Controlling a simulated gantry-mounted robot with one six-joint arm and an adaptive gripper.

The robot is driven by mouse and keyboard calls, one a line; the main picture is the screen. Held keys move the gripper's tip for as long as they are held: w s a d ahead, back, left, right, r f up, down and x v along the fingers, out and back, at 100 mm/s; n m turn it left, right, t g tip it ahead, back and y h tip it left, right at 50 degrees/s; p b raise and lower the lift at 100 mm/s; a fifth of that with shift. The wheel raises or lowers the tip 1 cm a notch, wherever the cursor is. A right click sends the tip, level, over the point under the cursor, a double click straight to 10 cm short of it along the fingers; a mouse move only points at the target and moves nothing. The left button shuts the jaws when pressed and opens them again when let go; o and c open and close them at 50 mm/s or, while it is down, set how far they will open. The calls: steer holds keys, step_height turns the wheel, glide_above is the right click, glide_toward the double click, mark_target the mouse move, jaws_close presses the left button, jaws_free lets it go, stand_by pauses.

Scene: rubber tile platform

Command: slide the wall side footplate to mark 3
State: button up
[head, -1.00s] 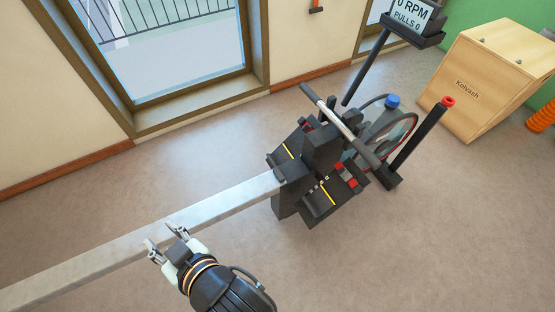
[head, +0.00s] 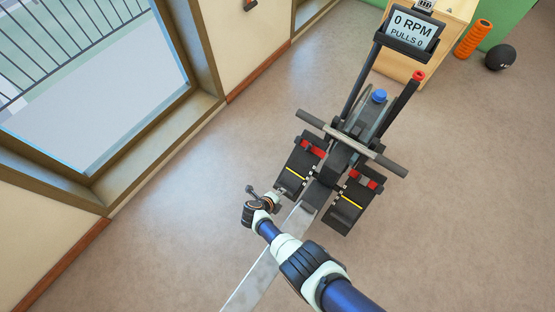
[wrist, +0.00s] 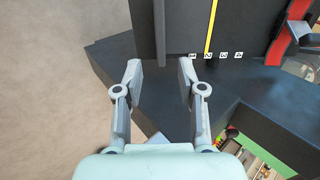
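The wall side footplate (head: 293,184) is the dark left pedal of the rowing machine, with a red strap and a yellow line. In the wrist view the footplate (wrist: 240,22) fills the top, and its yellow line (wrist: 210,28) ends near the second of several small white number tags (wrist: 223,56). The tags are tiny and hard to read. My gripper (head: 279,203) is at the footplate's near end. In the wrist view my gripper (wrist: 160,76) is open, its fingers on either side of a thin dark upright edge (wrist: 160,38). Contact cannot be told.
The other footplate (head: 345,208) is right of the metal rail (head: 258,276). The handle bar (head: 350,143) crosses above the footplates, below the monitor (head: 408,32). A window wall (head: 205,88) stands left, with clear floor (head: 195,190) between.

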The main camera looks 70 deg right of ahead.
mark_target(289, 183)
steer(key=b+x, duration=0.7)
steer(key=x, duration=0.1)
steer(key=shift+a, duration=0.1)
jaws_close()
